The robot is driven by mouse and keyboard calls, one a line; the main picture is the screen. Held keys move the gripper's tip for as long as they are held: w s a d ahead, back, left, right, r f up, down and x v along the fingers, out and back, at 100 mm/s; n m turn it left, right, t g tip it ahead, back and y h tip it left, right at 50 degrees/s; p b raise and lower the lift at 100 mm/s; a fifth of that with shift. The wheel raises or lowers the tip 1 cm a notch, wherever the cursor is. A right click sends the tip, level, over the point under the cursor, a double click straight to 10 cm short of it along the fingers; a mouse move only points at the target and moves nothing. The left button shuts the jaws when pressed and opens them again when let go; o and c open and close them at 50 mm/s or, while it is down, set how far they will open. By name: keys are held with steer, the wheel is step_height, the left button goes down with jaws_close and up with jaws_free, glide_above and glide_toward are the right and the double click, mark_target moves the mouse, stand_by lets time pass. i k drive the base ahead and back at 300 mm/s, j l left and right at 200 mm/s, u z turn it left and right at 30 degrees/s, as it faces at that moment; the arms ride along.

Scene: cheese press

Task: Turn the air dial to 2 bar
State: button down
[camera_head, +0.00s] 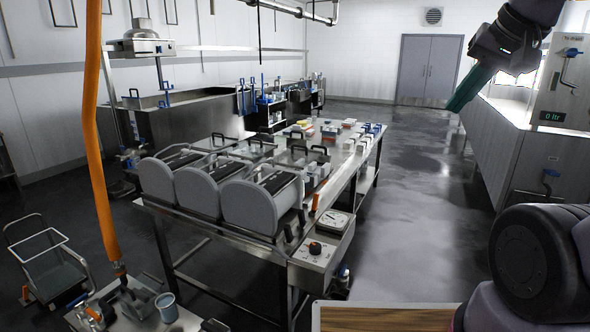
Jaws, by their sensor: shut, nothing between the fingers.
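A steel control box sits at the near right corner of the long steel table. On its face is a dark round dial knob (315,248) with a bit of orange; its marks are too small to read. A white-faced gauge (334,220) sits just behind it; I cannot read its needle. My gripper (458,101) is at the upper right, raised in the air, with green fingers pointing down and left. The fingers are shut and empty. It is well apart from the knob, to its right and higher in the picture.
Three grey press drums (262,205) stand left of the control box. An orange hose (97,150) hangs at the left. A wooden board (380,318) lies at the bottom. A steel vat (522,130) with a "0 ltr" display stands right. The floor between table and vat is clear.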

mark_target(315, 248)
steer(key=k+u, duration=0.15)
steer(key=u, duration=0.25)
steer(key=k+u, duration=0.1)
steer(key=u, duration=0.25)
steer(key=k+j+u, duration=0.1)
steer(key=u, duration=0.3)
steer(key=i+l, duration=0.25)
steer(key=l, duration=0.35)
steer(key=i+l, duration=0.25)
steer(key=l, duration=0.4)
steer(key=i+l, duration=0.3)
steer(key=l, duration=0.3)
steer(key=i+l, duration=0.25)
steer(key=l, duration=0.4)
steer(key=i+l+u, duration=0.1)
steer(key=i+l, duration=0.15)
steer(key=l, duration=0.35)
steer(key=i+l, duration=0.25)
steer(key=l, duration=0.4)
steer(key=i+l, duration=0.25)
steer(key=l, duration=0.4)
steer(key=i+l, duration=0.25)
steer(key=l, duration=0.4)
steer(key=u, duration=2.25)
steer(key=k+j+u, duration=0.15)
steer(key=k+u, duration=0.2)
steer(key=u, duration=0.15)
